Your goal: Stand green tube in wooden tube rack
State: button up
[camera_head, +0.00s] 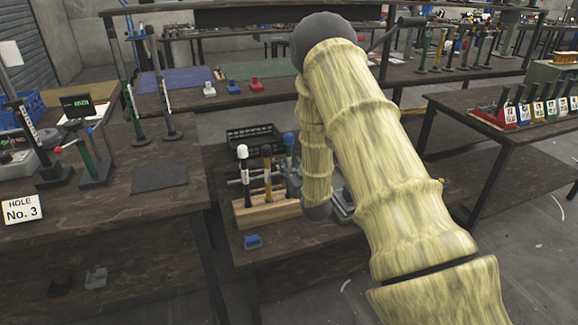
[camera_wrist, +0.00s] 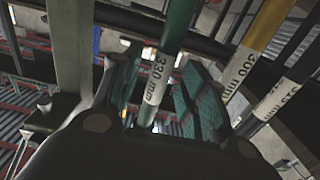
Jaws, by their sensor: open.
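The green tube (camera_wrist: 180,25) shows in the wrist view with a white 330 mm label. It runs slantwise between the teal-padded fingers of my gripper (camera_wrist: 160,85), which is open around it. Whether a finger touches it is unclear. In the head view my own arm hides the gripper, and I cannot pick out this tube there. A light wooden block rack (camera_head: 268,216) stands on the low middle bench, holding several upright handled tools. I cannot tell whether it is the tube rack.
A yellow tube (camera_wrist: 262,28) labelled 300 mm stands beside the green one, with another labelled tube (camera_wrist: 275,98) at right. In the head view, a black crate (camera_head: 255,140) sits behind the wooden block and a blue block (camera_head: 253,241) in front. Presses (camera_head: 95,160) stand on the left bench.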

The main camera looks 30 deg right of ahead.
jog(key=v, duration=1)
dwell(0.3)
jog(key=s+a+f+n+g+y, duration=0.15)
jog(key=s+a+f+g, duration=0.35)
jog(key=s+a+f, duration=0.6)
jog(key=s+a+f+g+y, duration=0.2)
jog(key=s+a+f+g, duration=0.55)
jog(key=f, duration=0.75)
jog(key=s+a+f+g+y, duration=0.1)
jog(key=s+a+f+g, duration=0.2)
jog(key=s, duration=0.8)
jog(key=s+a+f+g, duration=0.2)
jog(key=s+a, duration=0.2)
jog(key=s, duration=0.8)
notch_tip(320, 180, up, 15)
jog(key=p, duration=1.5)
jog(key=shift+w+r+n, duration=0.25)
jog(key=shift+n, duration=0.2)
